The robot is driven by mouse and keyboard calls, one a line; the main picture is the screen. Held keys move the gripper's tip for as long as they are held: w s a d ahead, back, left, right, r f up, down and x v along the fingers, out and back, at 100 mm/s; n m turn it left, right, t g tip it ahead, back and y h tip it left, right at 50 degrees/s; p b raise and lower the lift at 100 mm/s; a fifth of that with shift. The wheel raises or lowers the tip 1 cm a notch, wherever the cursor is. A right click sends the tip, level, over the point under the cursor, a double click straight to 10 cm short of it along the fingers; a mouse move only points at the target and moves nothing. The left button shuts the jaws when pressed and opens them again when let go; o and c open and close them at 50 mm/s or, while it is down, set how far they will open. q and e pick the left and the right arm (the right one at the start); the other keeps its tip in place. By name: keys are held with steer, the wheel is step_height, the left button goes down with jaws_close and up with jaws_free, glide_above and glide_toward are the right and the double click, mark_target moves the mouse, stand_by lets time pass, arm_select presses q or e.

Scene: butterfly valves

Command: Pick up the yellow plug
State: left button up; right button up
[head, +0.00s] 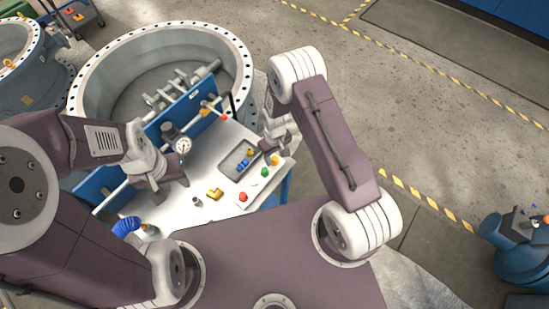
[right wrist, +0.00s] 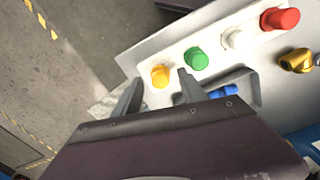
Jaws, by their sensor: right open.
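The yellow plug (right wrist: 160,76) stands at the end of a row of coloured plugs on a pale strip, and it shows in the head view (head: 275,160) at the right side of the workbench. My right gripper (right wrist: 159,82) is open, and the plug appears between its two fingertips in the right wrist view. I cannot tell how far the fingers are from it in depth. In the head view my right gripper (head: 272,147) is just above the plug. My left gripper (head: 168,184) hangs over the left part of the bench, and its jaws are unclear.
Green (right wrist: 195,58), white (right wrist: 232,38) and red (right wrist: 280,19) plugs continue the row. A dark tray (head: 232,162) with blue parts lies beside it. A brass fitting (head: 215,194) and a pressure gauge (head: 183,146) are on the white bench (head: 220,218). Large flanged valve rings stand behind.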

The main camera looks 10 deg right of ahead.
steer(key=shift+f, duration=0.95)
jaws_close()
steer(key=shift+r, duration=0.1)
